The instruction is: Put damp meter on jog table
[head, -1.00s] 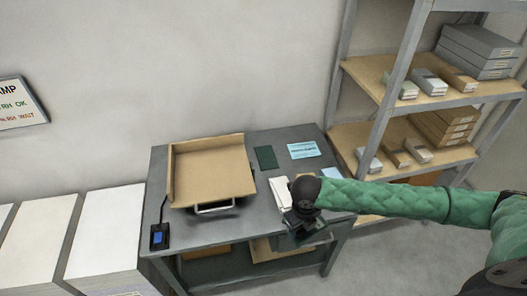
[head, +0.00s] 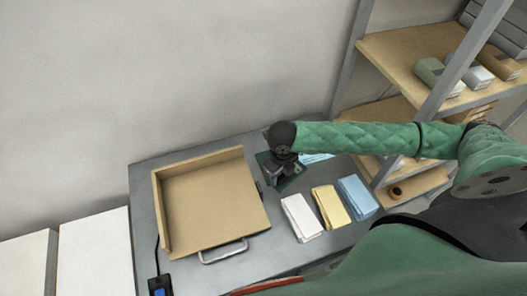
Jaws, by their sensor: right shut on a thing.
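The jog table (head: 215,205) is a tan open tray with raised walls at its back and left and a metal handle at its front, on the grey bench. My right gripper (head: 279,175) is just right of it, pointing down over a dark green mat (head: 296,182). It is shut on a small dark thing, which I take to be the damp meter; gripper and shadow mostly hide it. I cannot tell whether it touches the mat. My left gripper is not in view.
White (head: 302,217), yellow (head: 331,206) and blue (head: 357,197) paper stacks lie right of the tray. A corded device with a blue screen (head: 160,286) is at front left. A shelf rack (head: 405,55) stands at right. The tray is empty.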

